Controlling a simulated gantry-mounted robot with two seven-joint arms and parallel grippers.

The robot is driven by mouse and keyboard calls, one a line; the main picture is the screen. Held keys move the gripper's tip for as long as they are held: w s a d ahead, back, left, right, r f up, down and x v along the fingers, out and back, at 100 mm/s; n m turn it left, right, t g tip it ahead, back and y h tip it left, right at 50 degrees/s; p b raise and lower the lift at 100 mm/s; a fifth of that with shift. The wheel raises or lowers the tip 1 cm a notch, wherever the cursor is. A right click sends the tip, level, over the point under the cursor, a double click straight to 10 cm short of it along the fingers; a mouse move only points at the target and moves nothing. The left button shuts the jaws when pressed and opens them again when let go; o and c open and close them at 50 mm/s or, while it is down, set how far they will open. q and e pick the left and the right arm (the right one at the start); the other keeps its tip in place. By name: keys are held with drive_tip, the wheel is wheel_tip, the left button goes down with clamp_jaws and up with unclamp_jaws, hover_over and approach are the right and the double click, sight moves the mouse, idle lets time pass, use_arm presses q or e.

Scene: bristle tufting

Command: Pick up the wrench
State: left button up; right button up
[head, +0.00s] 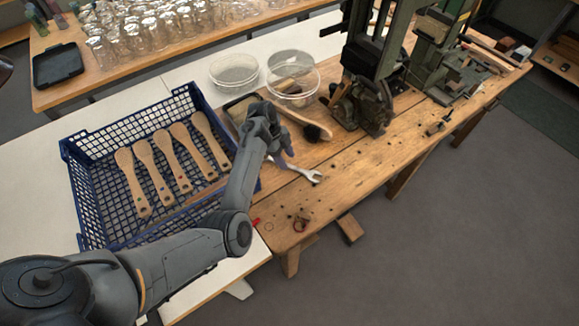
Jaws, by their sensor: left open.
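The wrench (311,175) is a silver open-ended tool on the wooden workbench, just right of the blue crate. Its open jaw end points right, and its other end is hidden behind my left gripper. My left gripper (279,158) is over the hidden end of the wrench, reaching in from the lower left. Its fingers are open and partly hidden, and I cannot tell whether they touch the wrench. My right gripper is not in view.
A blue crate (86,192) with several wooden brush handles (167,160) stands left of the wrench. A dark-bristled brush (318,132), clear bowls (292,78) and a green machine (376,60) stand behind. Small bits lie on the bench (375,160); its front right is mostly clear.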

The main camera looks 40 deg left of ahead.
sight(289, 166)
use_arm(q)
drive_tip(key=shift+x, duration=1.2)
clamp_jaws()
